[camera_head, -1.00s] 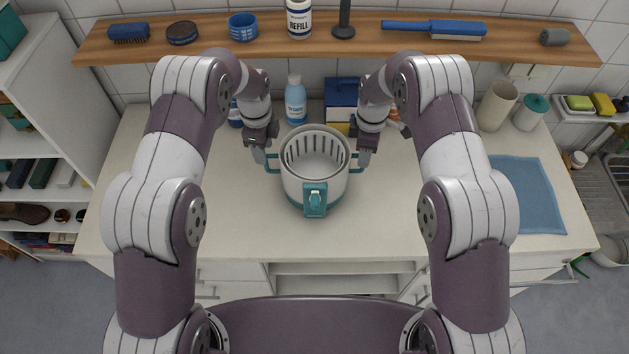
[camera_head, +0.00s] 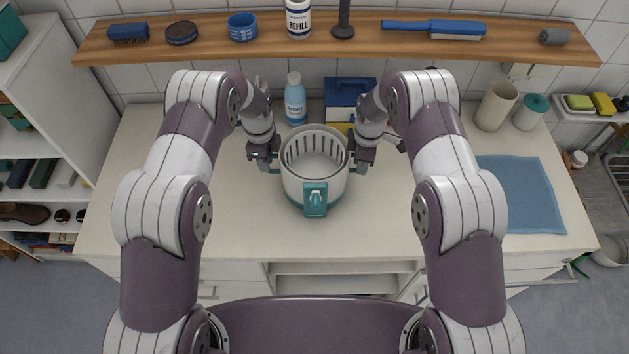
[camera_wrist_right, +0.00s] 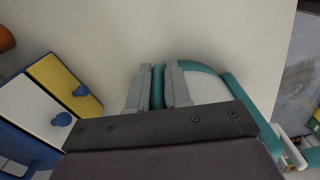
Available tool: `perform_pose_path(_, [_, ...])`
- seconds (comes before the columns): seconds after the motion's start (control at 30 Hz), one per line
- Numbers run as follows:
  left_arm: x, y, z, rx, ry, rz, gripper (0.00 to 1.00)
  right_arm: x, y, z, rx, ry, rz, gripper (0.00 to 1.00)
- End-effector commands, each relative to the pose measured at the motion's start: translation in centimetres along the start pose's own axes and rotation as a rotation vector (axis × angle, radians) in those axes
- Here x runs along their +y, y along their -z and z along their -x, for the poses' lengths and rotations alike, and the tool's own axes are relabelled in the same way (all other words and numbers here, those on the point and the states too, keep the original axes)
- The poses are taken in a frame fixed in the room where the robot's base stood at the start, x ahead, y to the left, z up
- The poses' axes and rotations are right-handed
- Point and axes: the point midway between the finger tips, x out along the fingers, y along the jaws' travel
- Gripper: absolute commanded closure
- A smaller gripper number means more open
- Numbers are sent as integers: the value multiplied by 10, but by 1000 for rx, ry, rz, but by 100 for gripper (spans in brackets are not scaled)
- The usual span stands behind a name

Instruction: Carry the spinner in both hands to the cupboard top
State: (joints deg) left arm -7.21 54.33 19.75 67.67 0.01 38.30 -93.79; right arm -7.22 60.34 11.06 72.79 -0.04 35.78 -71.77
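The spinner (camera_head: 316,176) is a white slotted basket with a teal base, a teal front latch and teal side handles. It stands upright on the pale worktop. My left gripper (camera_head: 270,165) is at its left handle; its fingers are too small to read. My right gripper (camera_head: 359,163) is at the right handle. In the right wrist view, the fingers of my right gripper (camera_wrist_right: 158,88) lie on either side of the teal handle bar (camera_wrist_right: 157,88), close against it, and look shut on it.
A blue bottle (camera_head: 295,100) and a blue-and-yellow box (camera_head: 345,95) stand behind the spinner. A wooden shelf (camera_head: 270,42) runs above. A blue cloth (camera_head: 525,195) lies at right, near a beige cup (camera_head: 496,106). The worktop in front is clear.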

Motion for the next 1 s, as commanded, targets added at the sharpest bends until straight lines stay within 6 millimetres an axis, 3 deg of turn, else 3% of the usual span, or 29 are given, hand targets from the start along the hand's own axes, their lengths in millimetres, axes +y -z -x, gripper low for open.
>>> perform_pose_path(0.23, [-1, 0, 6, 0, 3, -1, 100, 0, 0, 6, 1, 0, -2, 100])
perform_pose_path(0.6, [-1, 0, 54, 0, 2, -2, 100, 0, 0, 54, 1, 1, -3, 100])
perform_pose_path(1.0, [-1, 0, 51, 0, 2, -3, 100, 0, 0, 50, 1, 0, -3, 100])
